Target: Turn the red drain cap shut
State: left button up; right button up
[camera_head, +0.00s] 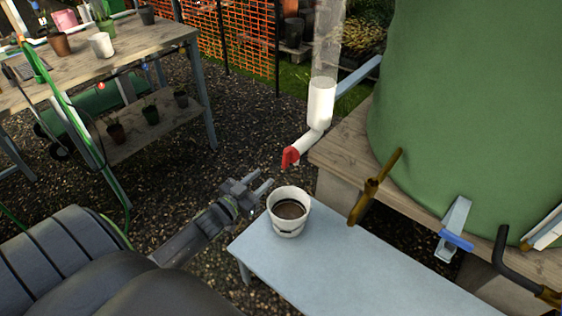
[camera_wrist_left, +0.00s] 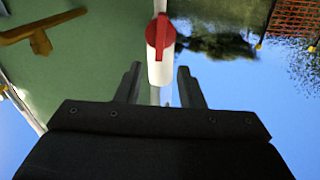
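The red drain cap (camera_head: 290,156) sits at the lower end of a white pipe (camera_head: 321,102) beside the green tank (camera_head: 470,100). In the left wrist view the red cap (camera_wrist_left: 160,34) is on the white pipe end (camera_wrist_left: 161,70), beyond the fingertips. My left gripper (camera_head: 260,186) is in front of and below the cap, to its left, and apart from it. It also shows in the left wrist view (camera_wrist_left: 158,80), with its two fingers spread and nothing between them touching. My right gripper is not in either view.
A white bucket (camera_head: 288,222) with dark contents stands on a pale blue bench (camera_head: 340,270), just right of my left gripper. A wooden potting table (camera_head: 140,50) stands at the upper left. Gravel lies between.

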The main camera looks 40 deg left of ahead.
aim_at(284, 160)
pick_arm(q)
jog(key=w, duration=0.9)
jog(key=shift+w+d+p, duration=0.35)
jog(key=shift+w, duration=0.05)
jog(key=shift+c, duration=0.4)
grip_shut()
